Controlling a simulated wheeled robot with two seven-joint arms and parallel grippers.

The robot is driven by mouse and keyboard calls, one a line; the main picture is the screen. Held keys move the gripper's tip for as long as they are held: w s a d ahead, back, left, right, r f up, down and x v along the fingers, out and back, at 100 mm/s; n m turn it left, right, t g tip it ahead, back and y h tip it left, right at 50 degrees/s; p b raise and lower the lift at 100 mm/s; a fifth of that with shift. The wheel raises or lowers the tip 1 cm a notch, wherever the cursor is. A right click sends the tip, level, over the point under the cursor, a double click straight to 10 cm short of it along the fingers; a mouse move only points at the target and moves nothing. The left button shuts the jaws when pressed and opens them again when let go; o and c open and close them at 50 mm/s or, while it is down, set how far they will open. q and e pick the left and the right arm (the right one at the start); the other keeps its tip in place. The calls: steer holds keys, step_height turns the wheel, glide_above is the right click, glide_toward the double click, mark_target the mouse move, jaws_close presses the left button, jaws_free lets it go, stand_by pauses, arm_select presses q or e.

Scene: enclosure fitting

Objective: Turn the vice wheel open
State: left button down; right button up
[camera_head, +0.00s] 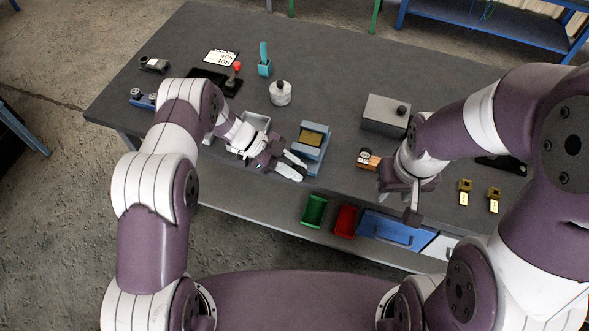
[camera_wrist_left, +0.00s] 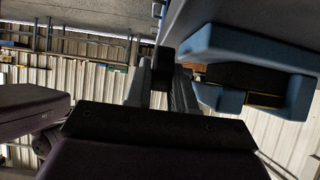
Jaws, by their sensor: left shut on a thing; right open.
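The blue vice (camera_head: 311,153) stands near the front edge of the bench with a yellow block (camera_head: 314,137) between its jaws. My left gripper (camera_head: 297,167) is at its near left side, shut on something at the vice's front. In the left wrist view the vice's blue body (camera_wrist_left: 245,45) fills the upper right, and the fingers (camera_wrist_left: 163,78) meet a small dark part beside it. The vice wheel itself is mostly hidden by the fingers, so its turn angle cannot be told. My right gripper (camera_head: 401,203) is open and empty, over the bench's front edge to the right.
A grey tray (camera_head: 262,122) lies under my left wrist. A grey box (camera_head: 385,116) and an orange-brown block (camera_head: 367,160) stand right of the vice. Green (camera_head: 314,211) and red (camera_head: 345,221) bins sit below the front edge. Brass padlock-like parts (camera_head: 464,192) lie at right.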

arm_select(q)
steer(key=c, duration=1)
jaws_free()
steer(key=shift+c, duration=0.2)
steer(key=b+v, duration=0.3)
steer(key=v, duration=0.9)
steer(key=shift+a+r+b, duration=0.2)
steer(key=shift+a+b, duration=0.05)
steer(key=shift+b, duration=0.05)
